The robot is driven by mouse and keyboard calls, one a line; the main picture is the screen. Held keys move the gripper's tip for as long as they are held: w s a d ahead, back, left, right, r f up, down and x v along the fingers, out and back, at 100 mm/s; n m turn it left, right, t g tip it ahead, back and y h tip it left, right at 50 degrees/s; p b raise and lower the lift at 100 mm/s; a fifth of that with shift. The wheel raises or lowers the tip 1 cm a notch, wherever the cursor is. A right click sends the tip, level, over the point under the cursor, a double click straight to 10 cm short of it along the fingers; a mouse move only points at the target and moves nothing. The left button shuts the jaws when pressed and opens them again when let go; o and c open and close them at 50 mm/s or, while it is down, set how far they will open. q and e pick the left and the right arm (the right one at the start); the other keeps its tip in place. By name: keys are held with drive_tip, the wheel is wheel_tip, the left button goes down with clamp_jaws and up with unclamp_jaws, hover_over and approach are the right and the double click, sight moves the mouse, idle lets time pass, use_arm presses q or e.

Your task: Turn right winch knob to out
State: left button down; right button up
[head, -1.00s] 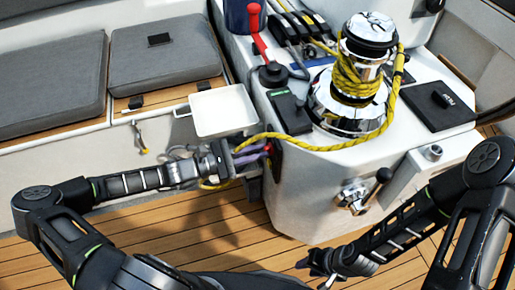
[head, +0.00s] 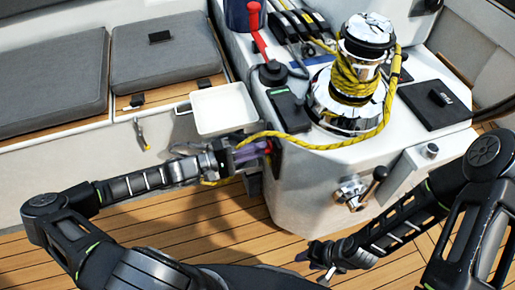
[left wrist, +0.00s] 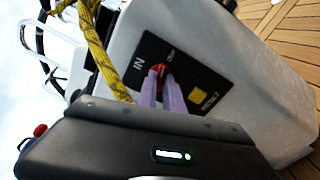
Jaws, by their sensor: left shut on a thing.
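The red winch knob (left wrist: 160,70) sits on a black panel (left wrist: 205,93) with the word IN on its left and OUT, partly hidden, near its upper right. My left gripper (left wrist: 163,92) is shut on the knob, its two purple fingers close together around it. In the head view the left gripper (head: 262,149) reaches the side of the white console, where a bit of the red knob (head: 268,147) shows. My right gripper (head: 315,265) is low in front of the console, empty, with its fingertips apart.
The chrome winch (head: 345,112) wound with yellow rope (head: 300,142) stands on the white console (head: 300,195). A white tray (head: 223,108) lies just above the left gripper. A chrome fitting with a handle (head: 360,188) sticks out from the console front.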

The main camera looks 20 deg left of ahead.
use_arm(q)
drive_tip(key=shift+m, duration=1.7)
drive_tip(key=c, duration=1.5)
unclamp_jaws()
drive_tip(key=v, duration=0.8)
drive_tip(key=shift+d, duration=0.1)
